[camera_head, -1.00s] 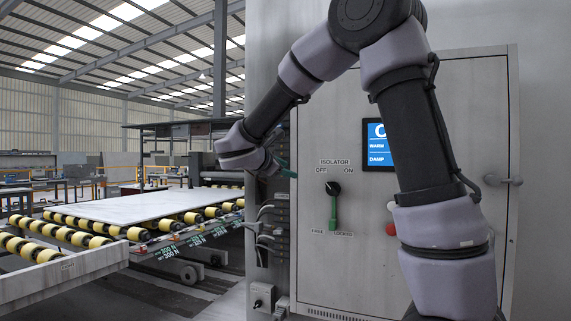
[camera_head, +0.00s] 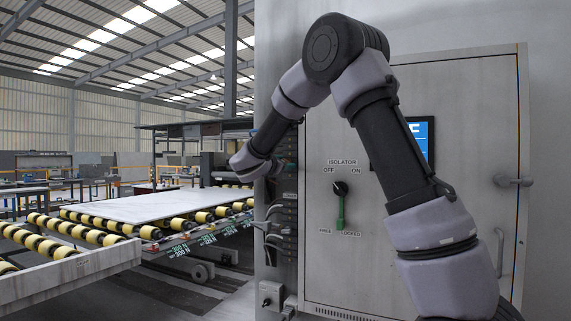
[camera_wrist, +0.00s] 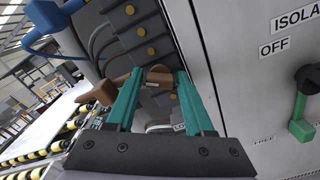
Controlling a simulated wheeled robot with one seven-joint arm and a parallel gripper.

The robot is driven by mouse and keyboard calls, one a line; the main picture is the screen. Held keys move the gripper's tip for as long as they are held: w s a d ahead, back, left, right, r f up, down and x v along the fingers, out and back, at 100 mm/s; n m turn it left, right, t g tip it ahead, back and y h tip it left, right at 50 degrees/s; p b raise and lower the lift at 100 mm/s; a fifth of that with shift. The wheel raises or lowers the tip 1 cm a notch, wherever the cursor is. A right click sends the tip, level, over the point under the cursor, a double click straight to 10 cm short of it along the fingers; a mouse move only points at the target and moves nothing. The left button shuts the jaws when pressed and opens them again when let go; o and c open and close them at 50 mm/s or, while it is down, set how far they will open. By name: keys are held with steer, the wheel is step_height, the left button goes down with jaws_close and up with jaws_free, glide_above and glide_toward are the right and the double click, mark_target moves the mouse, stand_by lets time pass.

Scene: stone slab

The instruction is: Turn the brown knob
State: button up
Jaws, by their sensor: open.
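In the wrist view, a rounded brown knob (camera_wrist: 159,74) shows between the fingertips of my gripper (camera_wrist: 160,77). The teal fingers are spread, one on each side of it. I cannot tell whether either finger touches it. A brown, lever-like piece (camera_wrist: 98,94) sticks out to the left of the left finger; I cannot tell whether it joins the knob. In the head view, my forearm end hides the gripper and the brown knob, beside the left side of the grey cabinet (camera_head: 425,255).
A black and green isolator switch (camera_head: 340,203) is on the cabinet front, right of my gripper. A blue handle (camera_wrist: 42,45) and several yellow-brown buttons (camera_wrist: 140,31) lie close by. A slab (camera_head: 150,206) rests on a roller conveyor at left.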

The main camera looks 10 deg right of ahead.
steer(key=shift+w+d, duration=0.15)
steer(key=shift+w, duration=0.05)
jaws_close()
